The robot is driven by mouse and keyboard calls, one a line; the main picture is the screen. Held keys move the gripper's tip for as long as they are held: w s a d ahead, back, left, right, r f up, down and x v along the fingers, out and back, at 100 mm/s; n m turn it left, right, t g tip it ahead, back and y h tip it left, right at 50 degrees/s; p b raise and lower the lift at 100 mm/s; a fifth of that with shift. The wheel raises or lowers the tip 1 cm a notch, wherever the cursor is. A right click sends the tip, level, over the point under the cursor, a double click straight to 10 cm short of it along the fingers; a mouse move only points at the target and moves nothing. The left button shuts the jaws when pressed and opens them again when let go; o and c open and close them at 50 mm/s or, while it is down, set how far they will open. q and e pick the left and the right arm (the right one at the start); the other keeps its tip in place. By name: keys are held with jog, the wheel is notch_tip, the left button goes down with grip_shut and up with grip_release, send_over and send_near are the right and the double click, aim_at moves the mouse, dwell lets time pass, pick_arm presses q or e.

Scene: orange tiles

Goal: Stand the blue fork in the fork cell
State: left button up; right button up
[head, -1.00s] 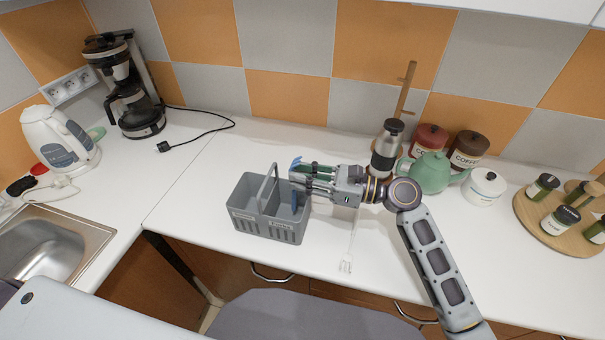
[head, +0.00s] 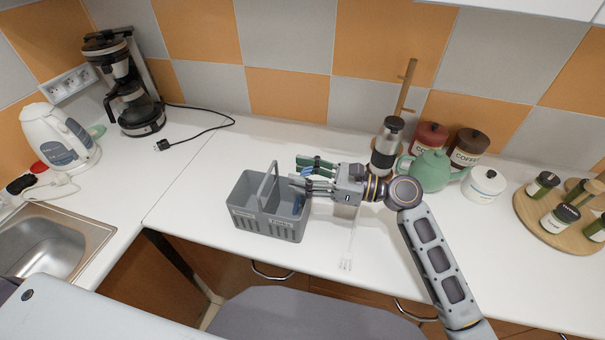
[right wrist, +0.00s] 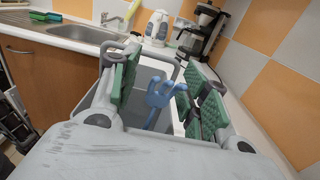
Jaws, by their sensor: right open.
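The grey caddy (head: 270,228) stands upright on the white counter, with a tall handle over its middle. The blue fork (right wrist: 160,95) stands tines up in the right-hand part of the caddy, leaning a little. In the head view the blue fork (head: 297,200) is partly hidden by my fingers. My right gripper (head: 297,172) is open above the caddy's right side, its green-padded fingers on either side of the fork's head, with gaps showing. The fork's lower end is hidden inside the caddy. The caddy's front labels are too small to read. My left gripper is not in view.
The counter left of the caddy is clear up to the sink (head: 50,245).

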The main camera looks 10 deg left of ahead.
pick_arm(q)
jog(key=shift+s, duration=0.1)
pick_arm(e)
jog(key=d, duration=1.1)
jog(key=shift+s+d, duration=0.2)
jog(key=shift+d, duration=0.2)
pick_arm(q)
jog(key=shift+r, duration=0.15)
pick_arm(e)
jog(key=shift+r, duration=0.15)
dwell(0.7)
pick_arm(q)
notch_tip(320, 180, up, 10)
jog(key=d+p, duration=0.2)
jog(key=p, duration=0.8)
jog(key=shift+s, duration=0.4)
pick_arm(e)
notch_tip(320, 180, up, 10)
